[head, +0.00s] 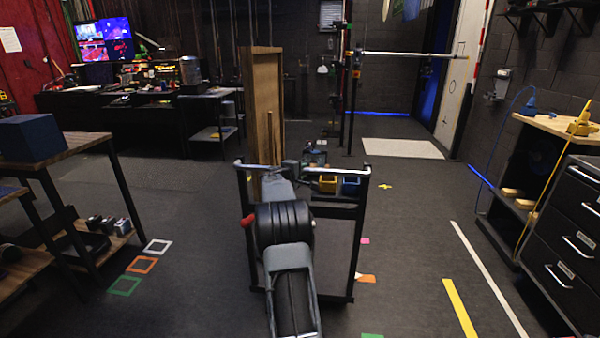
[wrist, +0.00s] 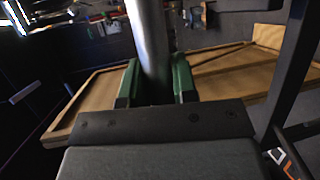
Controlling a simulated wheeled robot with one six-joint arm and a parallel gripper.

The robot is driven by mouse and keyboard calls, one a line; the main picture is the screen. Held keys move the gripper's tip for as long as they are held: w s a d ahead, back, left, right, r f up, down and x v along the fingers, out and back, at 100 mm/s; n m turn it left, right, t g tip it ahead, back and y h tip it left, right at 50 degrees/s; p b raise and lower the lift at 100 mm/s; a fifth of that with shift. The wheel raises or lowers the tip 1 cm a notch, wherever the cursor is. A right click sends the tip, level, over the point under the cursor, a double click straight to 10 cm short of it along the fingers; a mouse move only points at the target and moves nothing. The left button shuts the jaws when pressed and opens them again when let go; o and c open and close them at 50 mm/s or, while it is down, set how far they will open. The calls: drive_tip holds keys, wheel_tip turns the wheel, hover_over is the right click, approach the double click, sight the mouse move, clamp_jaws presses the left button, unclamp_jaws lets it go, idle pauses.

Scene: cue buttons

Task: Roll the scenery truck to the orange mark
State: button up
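The scenery truck is a dark wheeled frame (head: 350,240) with a silver push bar (head: 345,170) and a tall wooden flat (head: 262,95) standing on it. My gripper (head: 291,168) is at the middle of the push bar. In the wrist view, the green fingers of my gripper (wrist: 157,85) lie on both sides of the grey bar (wrist: 150,35) and appear to touch it. The wooden flat (wrist: 90,100) shows behind them. An orange square outline (head: 141,264) lies on the floor left of the truck, between a white outline (head: 158,246) and a green one (head: 124,285). My arm hides part of the truck.
A wooden bench (head: 75,147) with a blue box stands at the left, close to the outlines. A drawer cabinet (head: 570,240) stands at the right. Floor between truck and outlines is clear.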

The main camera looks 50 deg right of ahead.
drive_tip(key=o, duration=0.4)
drive_tip(key=shift+o, duration=0.2)
drive_tip(key=b+v, duration=0.1)
drive_tip(key=v, duration=1.3)
drive_tip(key=shift+b, duration=0.4)
drive_tip(key=shift+s, duration=0.1)
